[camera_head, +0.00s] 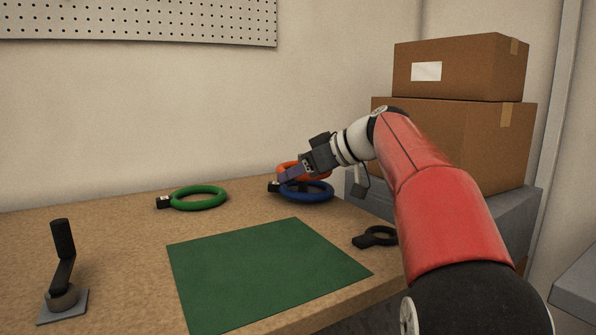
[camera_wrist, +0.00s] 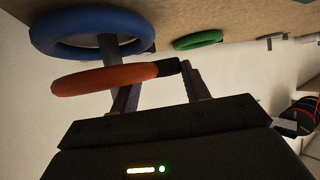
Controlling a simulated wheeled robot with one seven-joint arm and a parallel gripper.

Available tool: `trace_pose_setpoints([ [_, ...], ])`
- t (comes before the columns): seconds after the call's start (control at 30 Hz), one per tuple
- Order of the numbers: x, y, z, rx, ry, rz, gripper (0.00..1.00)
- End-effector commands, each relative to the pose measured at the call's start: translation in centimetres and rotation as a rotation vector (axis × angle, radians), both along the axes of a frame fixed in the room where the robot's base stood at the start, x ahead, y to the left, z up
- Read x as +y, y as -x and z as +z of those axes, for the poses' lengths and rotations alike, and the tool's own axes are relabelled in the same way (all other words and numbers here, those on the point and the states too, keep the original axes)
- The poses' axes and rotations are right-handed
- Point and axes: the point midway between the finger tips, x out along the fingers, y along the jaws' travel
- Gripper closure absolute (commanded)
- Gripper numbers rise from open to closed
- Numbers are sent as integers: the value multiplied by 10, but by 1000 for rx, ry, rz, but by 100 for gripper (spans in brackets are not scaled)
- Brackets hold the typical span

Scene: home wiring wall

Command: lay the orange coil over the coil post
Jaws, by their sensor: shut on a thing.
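The orange coil (camera_head: 291,166) is held above the blue coil (camera_head: 320,196) at the far right of the table. In the wrist view, the orange coil (camera_wrist: 95,80) shows nearly edge-on, with a black block on its end by the fingers. My gripper (camera_head: 288,175) is shut on the orange coil; its fingers (camera_wrist: 160,88) also show in the wrist view. A dark upright post (camera_wrist: 108,48) stands inside the blue coil (camera_wrist: 60,38) and reaches the orange coil's level. I cannot tell whether its tip is inside the orange ring.
A green coil (camera_head: 199,197) lies to the left on the table. A green mat (camera_head: 265,270) covers the middle front. A dark ring-ended object (camera_head: 375,238) lies by the right edge. A black jointed stand (camera_head: 62,262) is at front left. Cardboard boxes (camera_head: 455,140) stand at right.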

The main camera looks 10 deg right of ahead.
Motion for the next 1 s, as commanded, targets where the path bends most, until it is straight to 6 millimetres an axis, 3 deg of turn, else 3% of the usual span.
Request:
trace_pose_setpoints([
  [0.57,0,0,-18,-2,0,0,89],
  [0.9,0,0,-19,-2,0,0,89],
  [0.93,0,0,-19,-2,0,0,50],
  [1.0,0,0,-19,-2,0,0,41],
])
